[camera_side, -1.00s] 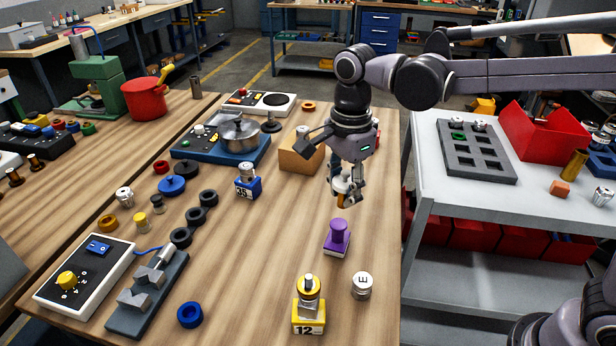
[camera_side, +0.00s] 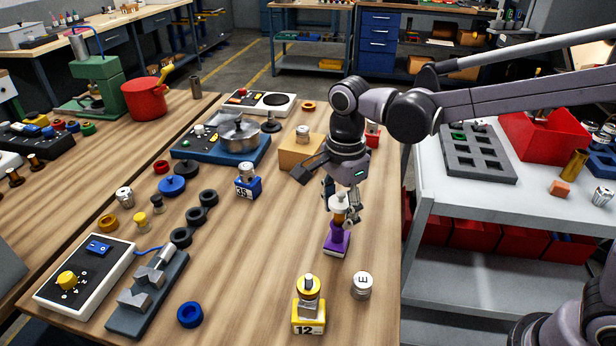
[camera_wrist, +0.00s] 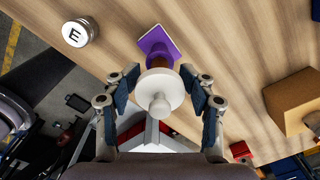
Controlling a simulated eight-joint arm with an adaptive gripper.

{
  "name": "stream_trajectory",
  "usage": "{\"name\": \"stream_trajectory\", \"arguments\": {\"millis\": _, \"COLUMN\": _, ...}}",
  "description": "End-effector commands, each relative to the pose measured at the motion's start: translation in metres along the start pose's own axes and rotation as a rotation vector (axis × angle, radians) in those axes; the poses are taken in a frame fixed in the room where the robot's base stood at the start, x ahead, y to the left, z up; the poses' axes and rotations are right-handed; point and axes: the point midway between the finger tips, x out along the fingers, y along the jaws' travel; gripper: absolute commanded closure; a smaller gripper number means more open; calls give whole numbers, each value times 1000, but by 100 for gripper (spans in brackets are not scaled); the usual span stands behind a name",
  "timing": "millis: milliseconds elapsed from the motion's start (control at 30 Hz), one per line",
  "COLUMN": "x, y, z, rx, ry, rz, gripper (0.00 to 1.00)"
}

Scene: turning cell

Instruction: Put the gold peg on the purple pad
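The gold peg (camera_side: 340,215) stands upright between my gripper's fingers, directly above the purple pad (camera_side: 335,241). In the side view its lower end is at or very near the pad's top; I cannot tell whether they touch. In the wrist view a white disc with a knob (camera_wrist: 159,92) faces me and mostly hides the gold body. The purple pad (camera_wrist: 158,46) shows just beyond it. My gripper (camera_side: 341,207) has one finger on each side of the peg, also in the wrist view (camera_wrist: 160,88). Finger contact with the peg is hidden.
A silver knob marked E (camera_side: 361,286) and a yellow block marked 12 (camera_side: 309,312) stand in front of the pad. A wooden box (camera_side: 300,152) lies behind my gripper. A blue block marked 35 (camera_side: 247,187) is to the left. Bare table lies between it and the pad.

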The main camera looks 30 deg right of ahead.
Motion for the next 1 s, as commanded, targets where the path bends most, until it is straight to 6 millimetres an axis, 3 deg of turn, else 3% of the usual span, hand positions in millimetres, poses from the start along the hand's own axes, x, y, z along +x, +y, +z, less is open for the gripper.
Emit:
{"name": "stream_trajectory", "arguments": {"millis": 467, "x": -9, "y": 0, "z": 0, "rx": 0, "ry": 0, "rz": 0, "gripper": 38}}
{"name": "stream_trajectory", "arguments": {"millis": 1000, "x": -97, "y": 0, "z": 0, "rx": 0, "ry": 0, "rz": 0, "gripper": 38}}
